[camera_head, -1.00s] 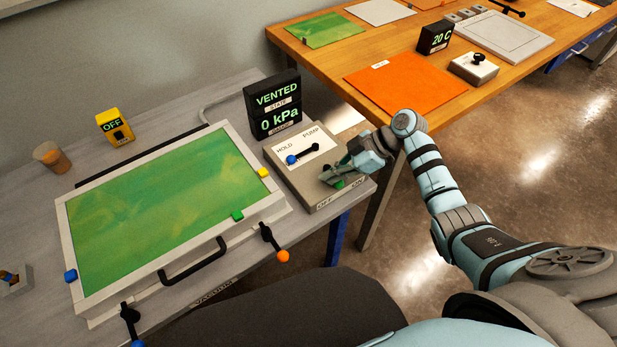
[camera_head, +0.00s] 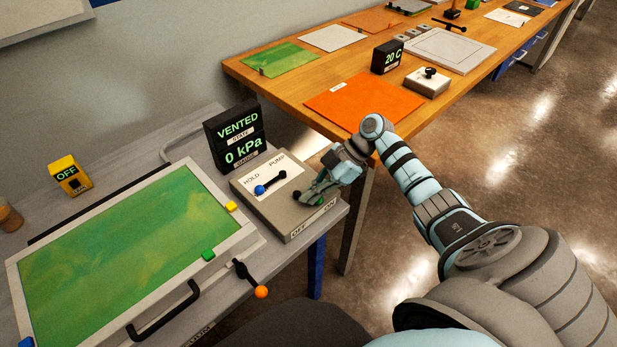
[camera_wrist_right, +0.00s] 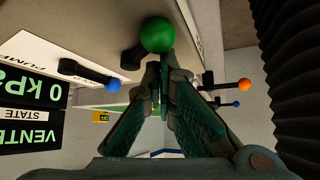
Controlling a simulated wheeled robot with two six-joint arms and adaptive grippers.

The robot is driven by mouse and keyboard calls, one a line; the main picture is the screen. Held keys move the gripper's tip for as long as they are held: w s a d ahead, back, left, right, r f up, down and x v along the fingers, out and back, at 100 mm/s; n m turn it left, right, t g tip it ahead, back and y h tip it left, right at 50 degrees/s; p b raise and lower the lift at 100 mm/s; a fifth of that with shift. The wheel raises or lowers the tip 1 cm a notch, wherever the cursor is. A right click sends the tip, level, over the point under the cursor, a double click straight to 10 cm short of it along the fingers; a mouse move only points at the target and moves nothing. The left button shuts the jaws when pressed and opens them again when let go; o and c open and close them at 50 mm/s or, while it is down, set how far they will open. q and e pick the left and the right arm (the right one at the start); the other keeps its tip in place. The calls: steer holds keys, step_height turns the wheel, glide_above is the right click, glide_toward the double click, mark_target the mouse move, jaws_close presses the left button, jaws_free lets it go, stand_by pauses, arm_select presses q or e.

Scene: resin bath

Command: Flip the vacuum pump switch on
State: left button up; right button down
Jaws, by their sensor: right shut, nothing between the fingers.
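The grey pump control box (camera_head: 250,208) stands at the bench's right end. A green ball knob (camera_head: 322,201) sits by its OFF and ON labels, partly hidden by my gripper; it shows clearly in the right wrist view (camera_wrist_right: 157,35). Its exact switch position cannot be told. My right gripper (camera_head: 306,194) is shut and empty just beside the green knob; in the wrist view its fingertips (camera_wrist_right: 158,76) are close to the ball, and contact cannot be told. A blue-knobbed lever (camera_head: 262,189) lies by HOLD. The display (camera_head: 236,140) reads VENTED, 0 kPa. My left gripper is out of view.
The green-topped bath (camera_head: 120,245) with a black handle (camera_head: 165,312) and orange-knobbed lever (camera_head: 260,291) is left of the box. A yellow OFF unit (camera_head: 70,175) stands behind it. A wooden table (camera_head: 290,88) is beyond. Open floor lies right.

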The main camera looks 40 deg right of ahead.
stand_by(0.5)
steer(key=a+p, duration=0.1)
steer(key=a+r+p, duration=0.1)
steer(key=a+p, duration=0.2)
steer(key=shift+s+r, duration=0.25)
steer(key=shift+r, duration=0.05)
steer(key=d+r, duration=0.2)
steer(key=d+r+b, duration=0.1)
steer(key=d, duration=0.1)
steer(key=w+d+r, duration=0.1)
steer(key=d+r, duration=0.1)
steer(key=shift+d+r+b, duration=0.3)
steer(key=shift+r+b, duration=0.05)
steer(key=shift+d+r, duration=0.2)
steer(key=shift+r, duration=0.2)
